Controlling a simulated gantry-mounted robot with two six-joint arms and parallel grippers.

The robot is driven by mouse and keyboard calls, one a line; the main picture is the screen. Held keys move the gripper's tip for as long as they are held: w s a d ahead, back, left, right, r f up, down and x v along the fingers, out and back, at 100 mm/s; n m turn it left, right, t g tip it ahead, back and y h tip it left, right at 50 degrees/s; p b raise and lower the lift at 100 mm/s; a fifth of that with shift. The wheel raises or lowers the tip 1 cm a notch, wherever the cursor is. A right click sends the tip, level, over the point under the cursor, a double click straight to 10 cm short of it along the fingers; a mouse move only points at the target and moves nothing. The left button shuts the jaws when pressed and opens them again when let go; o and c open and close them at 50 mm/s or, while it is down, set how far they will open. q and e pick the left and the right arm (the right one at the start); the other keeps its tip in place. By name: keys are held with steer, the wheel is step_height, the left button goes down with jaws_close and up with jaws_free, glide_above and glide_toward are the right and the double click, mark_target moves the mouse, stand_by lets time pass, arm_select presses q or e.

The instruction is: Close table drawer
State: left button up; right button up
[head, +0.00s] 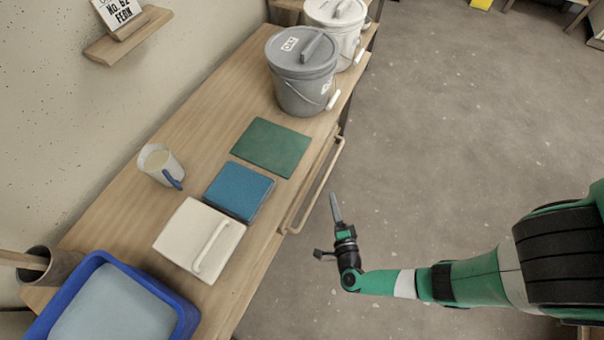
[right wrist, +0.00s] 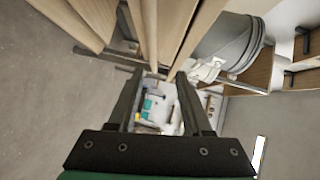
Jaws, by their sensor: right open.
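The wooden table (head: 215,110) runs along the wall in the head view. A long light-wood drawer handle (head: 303,203) stands out from its right side, below the top. The drawer body is hidden under the tabletop, so how far it is out cannot be told. My right gripper (head: 335,208) is just right of the handle's near end, apart from it, over the floor. In the right wrist view its two fingers are spread and empty (right wrist: 158,78), with wooden panels (right wrist: 165,30) beyond them. My left gripper is not in view.
On the table are a grey lidded bucket (head: 303,85), a white bucket (head: 345,22), a green mat (head: 271,147), a blue block (head: 239,190), a white handled slab (head: 180,237), a mug (head: 157,163) and a blue tub (head: 42,322).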

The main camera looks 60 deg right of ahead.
mark_target(320, 186)
steer(key=shift+n+t+y, duration=0.7)
steer(key=shift+n+y, duration=0.1)
steer(key=w+d+f+b, duration=0.1)
steer(key=w, duration=0.1)
steer(key=w+d+f+b, duration=0.1)
steer(key=w+d+b, duration=0.1)
steer(key=w+d+f+b, duration=0.1)
steer(key=w, duration=0.2)
steer(key=shift+w+d+b, duration=0.1)
steer(key=shift+d+b, duration=0.2)
steer(key=shift+d, duration=0.1)
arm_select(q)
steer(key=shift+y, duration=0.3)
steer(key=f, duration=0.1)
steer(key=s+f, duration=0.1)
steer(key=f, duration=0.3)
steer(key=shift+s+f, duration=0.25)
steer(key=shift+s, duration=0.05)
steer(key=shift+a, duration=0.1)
arm_select(e)
jaws_close()
steer(key=shift+r, duration=0.1)
